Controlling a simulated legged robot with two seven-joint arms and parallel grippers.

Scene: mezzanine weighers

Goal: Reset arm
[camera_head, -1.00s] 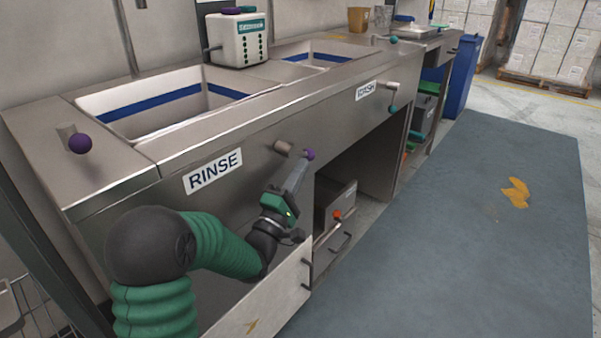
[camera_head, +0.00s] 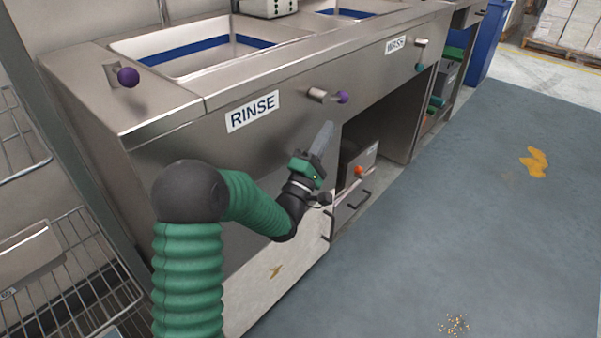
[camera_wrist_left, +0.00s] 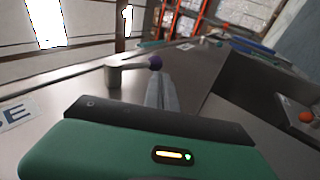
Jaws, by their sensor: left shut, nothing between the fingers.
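My left arm comes in from the lower left in the head view, with green sleeves and dark joints. My left gripper (camera_head: 327,136) is shut and empty. It points up in front of the steel sink counter's front panel, just below the lever with the purple knob (camera_head: 342,97) beside the RINSE label (camera_head: 252,110). The fingertips look apart from the knob. In the left wrist view, the shut fingers (camera_wrist_left: 160,92) show just below the same purple knob (camera_wrist_left: 155,62). My right gripper is not in view.
A second purple knob (camera_head: 128,77) stands at the counter's left end. A teal knob (camera_head: 419,67) is near the WASH label (camera_head: 395,45). A box with an orange knob (camera_head: 359,170) sits under the counter. A wire rack (camera_head: 70,262) stands at left. The floor mat (camera_head: 430,210) is mostly clear.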

